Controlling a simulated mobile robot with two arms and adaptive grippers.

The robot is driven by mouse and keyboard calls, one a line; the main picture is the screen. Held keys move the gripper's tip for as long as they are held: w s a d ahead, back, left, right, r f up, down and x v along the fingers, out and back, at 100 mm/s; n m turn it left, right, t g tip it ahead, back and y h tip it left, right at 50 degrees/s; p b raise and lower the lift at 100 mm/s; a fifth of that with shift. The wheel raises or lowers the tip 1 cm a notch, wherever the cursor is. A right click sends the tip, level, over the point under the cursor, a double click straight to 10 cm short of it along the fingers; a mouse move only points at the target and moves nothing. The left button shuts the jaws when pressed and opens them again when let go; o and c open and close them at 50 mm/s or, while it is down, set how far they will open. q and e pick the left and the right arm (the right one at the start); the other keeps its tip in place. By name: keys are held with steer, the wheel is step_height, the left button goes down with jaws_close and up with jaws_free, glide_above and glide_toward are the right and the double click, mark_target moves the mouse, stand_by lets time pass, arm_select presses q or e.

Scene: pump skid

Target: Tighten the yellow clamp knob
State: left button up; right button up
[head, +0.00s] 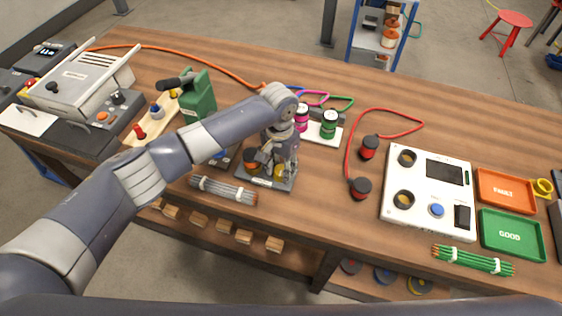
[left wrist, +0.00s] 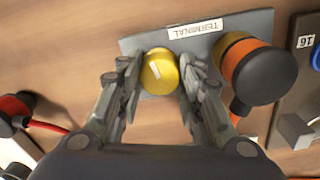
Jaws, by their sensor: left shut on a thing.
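The yellow clamp knob (left wrist: 159,71) stands on a grey plate labelled TERMINAL (left wrist: 196,28). It is round with a pale mark on its top. In the left wrist view my left gripper (left wrist: 160,80) has a finger on each side of the knob and is shut on it. In the head view the left gripper (head: 277,160) points down over the grey terminal plate (head: 258,182), and the knob (head: 280,171) is partly hidden by the fingers. My right gripper is not in view.
A grey cable bundle (head: 223,190) lies in front of the plate. A green device (head: 198,97) stands behind the arm. Red-and-black plugs (head: 361,187) and a white meter box (head: 428,190) are to the right.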

arm_select(q)
steer(key=m+p, duration=0.1)
steer(key=m, duration=0.1)
steer(key=shift+r+m, duration=0.1)
steer(key=shift+m, duration=0.3)
steer(key=m, duration=0.2)
steer(key=shift+m+p, duration=0.4)
steer(key=m, duration=0.5)
steer(key=shift+d+p, duration=0.1)
steer(key=shift+p, duration=0.3)
steer(key=shift+m, duration=0.3)
steer(key=o, duration=1.1)
steer(key=shift+c, duration=0.2)
